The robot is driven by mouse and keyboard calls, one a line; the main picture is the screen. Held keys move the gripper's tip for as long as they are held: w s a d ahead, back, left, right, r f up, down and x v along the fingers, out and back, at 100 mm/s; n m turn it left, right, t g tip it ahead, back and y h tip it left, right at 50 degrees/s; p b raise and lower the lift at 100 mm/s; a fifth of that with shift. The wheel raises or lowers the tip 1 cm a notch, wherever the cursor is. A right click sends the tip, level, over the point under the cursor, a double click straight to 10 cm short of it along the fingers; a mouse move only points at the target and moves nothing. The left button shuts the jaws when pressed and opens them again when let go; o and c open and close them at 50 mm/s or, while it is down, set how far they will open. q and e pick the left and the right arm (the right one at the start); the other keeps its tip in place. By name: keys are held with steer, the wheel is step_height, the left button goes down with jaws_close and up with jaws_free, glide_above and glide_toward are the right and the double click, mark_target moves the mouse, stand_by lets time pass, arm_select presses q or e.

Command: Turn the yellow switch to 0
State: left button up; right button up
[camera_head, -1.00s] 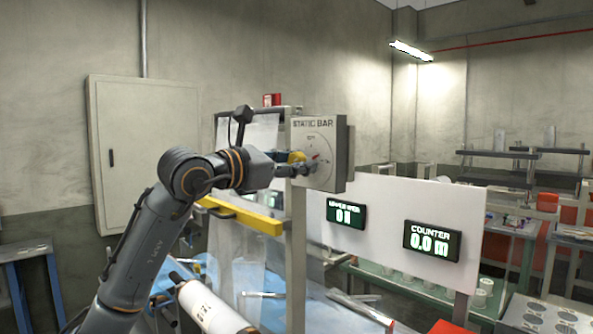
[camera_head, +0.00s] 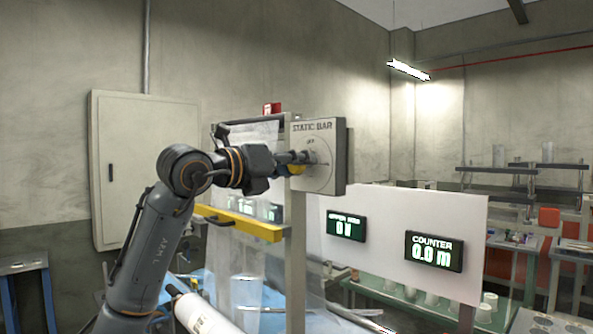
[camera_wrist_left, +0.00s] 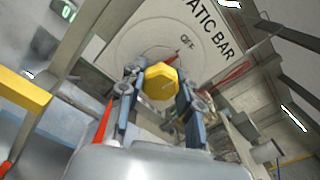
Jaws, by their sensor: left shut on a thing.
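The yellow switch (camera_wrist_left: 162,82) is a faceted knob on the round dial of the grey STATIC BAR box (camera_head: 338,165). In the left wrist view its face sits between the two fingers of my left gripper (camera_wrist_left: 158,88), which is shut on it. In the head view the left gripper (camera_head: 306,160) reaches the dial from the left, and only a little yellow shows below the fingers. An "OFF" mark stands at the top of the dial. The knob's pointer and exact setting are hard to make out. My right gripper is not in view.
A yellow bar (camera_head: 238,222) runs below my left forearm, close to it. A white panel (camera_head: 400,205) right of the box carries the COUNTER display (camera_head: 434,251) reading 0.0 m and another green display (camera_head: 346,225). A grey wall cabinet (camera_head: 145,170) is behind.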

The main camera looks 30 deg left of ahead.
arm_select(q)
steer(key=shift+n, duration=0.9)
steer(key=shift+r, duration=0.1)
steer(key=o, duration=1.2)
steer(key=v, duration=1.2)
steer(key=shift+a, duration=0.1)
